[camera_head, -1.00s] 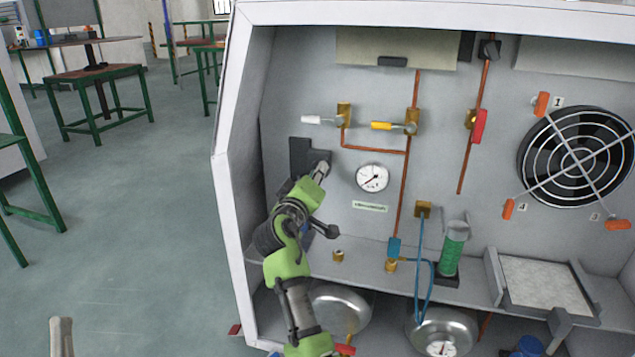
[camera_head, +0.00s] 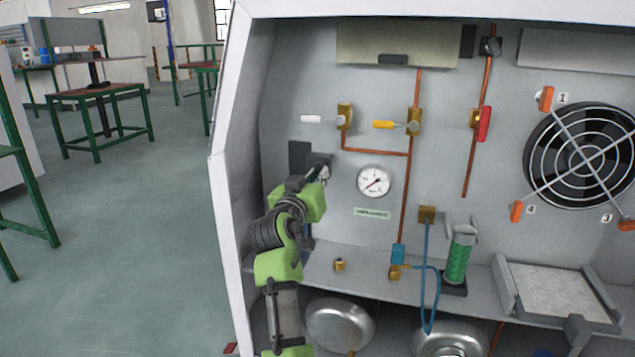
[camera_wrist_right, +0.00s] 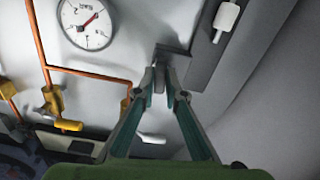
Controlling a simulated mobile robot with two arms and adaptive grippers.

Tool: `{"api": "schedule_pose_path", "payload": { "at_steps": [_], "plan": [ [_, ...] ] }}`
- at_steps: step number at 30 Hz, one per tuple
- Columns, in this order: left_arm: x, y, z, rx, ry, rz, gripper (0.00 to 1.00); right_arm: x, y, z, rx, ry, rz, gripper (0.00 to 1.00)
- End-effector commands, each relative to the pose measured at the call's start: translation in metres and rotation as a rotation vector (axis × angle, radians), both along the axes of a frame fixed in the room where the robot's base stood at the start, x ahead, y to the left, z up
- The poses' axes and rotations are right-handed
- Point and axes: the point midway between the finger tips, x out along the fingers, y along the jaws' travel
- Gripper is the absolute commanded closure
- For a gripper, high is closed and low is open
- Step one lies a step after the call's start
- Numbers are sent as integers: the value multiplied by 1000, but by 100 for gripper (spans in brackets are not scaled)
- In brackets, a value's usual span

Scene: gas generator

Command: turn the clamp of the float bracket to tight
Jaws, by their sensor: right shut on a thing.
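The float bracket (camera_head: 299,155) is a dark grey piece on the left part of the cabinet's back wall. In the right wrist view its grey rail (camera_wrist_right: 208,72) runs down from the top, with a white knob on it. My right gripper (camera_head: 323,174) reaches up to the bracket from below. In the right wrist view its fingertips (camera_wrist_right: 159,76) are closed together on a small grey part, the clamp (camera_wrist_right: 160,84), beside the rail. The fingers mostly hide the clamp, so its angle cannot be told. My left gripper is not in view.
A round gauge (camera_head: 374,182) and copper pipes with a white-handled and a yellow-handled valve (camera_head: 413,122) are to the right of my gripper. A shelf below carries a green cylinder (camera_head: 459,258) and a brass fitting (camera_head: 339,265). The cabinet's white left edge (camera_head: 220,190) is close to my arm.

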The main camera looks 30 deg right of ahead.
Motion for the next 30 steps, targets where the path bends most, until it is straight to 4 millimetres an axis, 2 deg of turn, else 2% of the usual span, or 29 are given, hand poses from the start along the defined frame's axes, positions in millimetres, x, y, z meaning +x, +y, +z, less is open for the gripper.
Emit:
{"api": "schedule_pose_path", "payload": {
  "at_steps": [19, 20, 21, 30],
  "plan": [
    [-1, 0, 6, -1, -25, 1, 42, 0, 0, 0, 31, -34, 0, 100],
    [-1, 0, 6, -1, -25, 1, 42, 0, 0, 0, 31, -34, 0, 81],
    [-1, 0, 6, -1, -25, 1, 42, 0, 0, 0, 31, -34, 0, 72],
    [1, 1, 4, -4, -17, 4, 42, 0, 0, 0, 30, -34, 0, 72]
  ]
}}
